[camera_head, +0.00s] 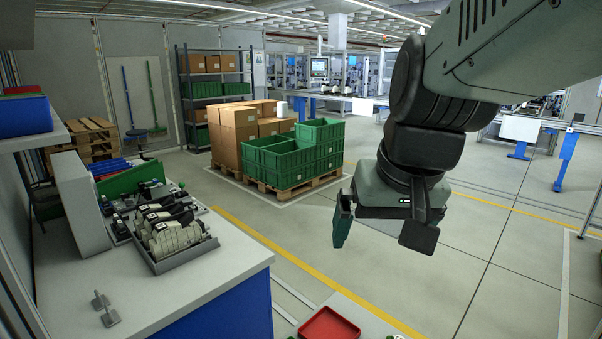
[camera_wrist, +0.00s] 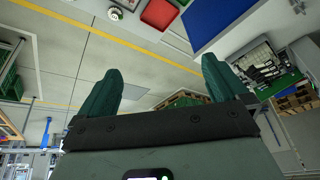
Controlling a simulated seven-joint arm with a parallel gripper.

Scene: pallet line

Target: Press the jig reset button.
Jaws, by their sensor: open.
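My gripper (camera_head: 382,234) hangs in the air right of the workbench, with its two green fingers apart and nothing between them. Both fingers also show in the wrist view (camera_wrist: 162,66). On the bench, a grey jig-like fixture (camera_head: 172,238) holds a row of light and dark parts. A small green spot (camera_head: 182,185) shows behind it, too small to identify. A small round whitish object (camera_wrist: 116,13) sits at the top edge of the wrist view. I cannot tell which thing is the jig reset button.
The bench (camera_head: 130,290) has a grey bracket (camera_head: 105,308) near its front. A red tray (camera_head: 329,326) lies on a low surface at the bottom. Green crates (camera_head: 280,160) and cardboard boxes stand on a pallet behind. The floor around my gripper is open.

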